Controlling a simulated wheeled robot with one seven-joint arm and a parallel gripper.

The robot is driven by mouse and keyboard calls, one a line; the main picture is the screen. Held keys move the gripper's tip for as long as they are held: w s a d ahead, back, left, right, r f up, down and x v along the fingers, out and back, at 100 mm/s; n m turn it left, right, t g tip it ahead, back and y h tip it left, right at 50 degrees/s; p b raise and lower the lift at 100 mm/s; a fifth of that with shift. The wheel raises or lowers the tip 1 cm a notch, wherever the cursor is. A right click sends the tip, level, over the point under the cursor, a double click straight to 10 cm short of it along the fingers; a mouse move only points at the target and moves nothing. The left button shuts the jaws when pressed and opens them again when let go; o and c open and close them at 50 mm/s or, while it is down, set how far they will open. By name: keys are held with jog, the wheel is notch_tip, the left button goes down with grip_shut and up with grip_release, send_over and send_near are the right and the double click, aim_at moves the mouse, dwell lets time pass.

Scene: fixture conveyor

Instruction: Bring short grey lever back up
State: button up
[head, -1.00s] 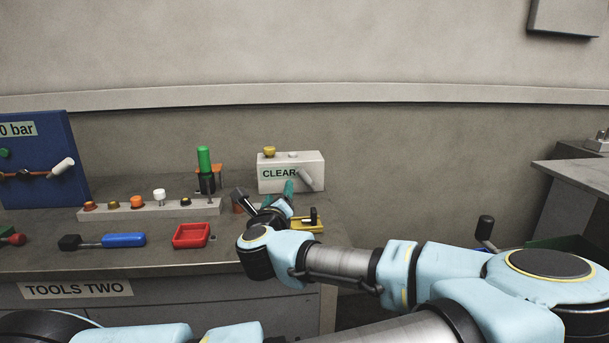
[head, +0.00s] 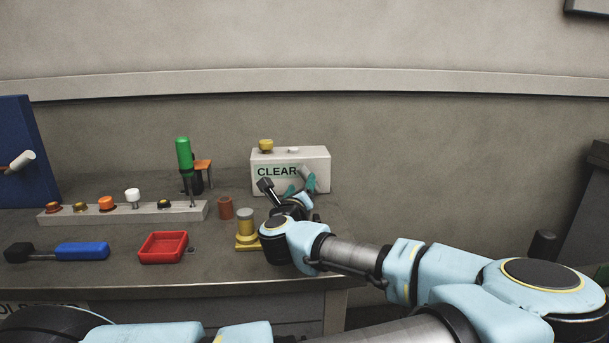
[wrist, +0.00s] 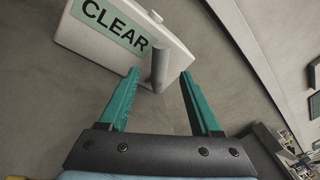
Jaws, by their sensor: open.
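The short grey lever (wrist: 160,68) sticks out from the front of the pale box (wrist: 108,45) labelled CLEAR. In the wrist view it stands between and just beyond the two teal fingertips of my open gripper (wrist: 160,72), with gaps on both sides. In the head view my gripper (head: 300,185) is at the right part of the box (head: 262,184). There the lever (head: 305,174) shows partly, slanting down to the right, its lower end behind the fingers. I cannot tell whether any finger touches it.
A yellow fixture with a grey top (head: 246,229) and a brown cylinder (head: 225,208) stand left of my gripper. A red tray (head: 164,261), a rail of knobs (head: 150,215) and a green-handled tool (head: 184,154) are farther left. The bench's right end is mostly clear.

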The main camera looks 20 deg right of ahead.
aim_at(304, 176)
jog(key=p+x, duration=0.1)
jog(key=x, duration=0.5)
jog(key=shift+w, duration=0.1)
grip_shut()
dwell(0.4)
dwell(0.9)
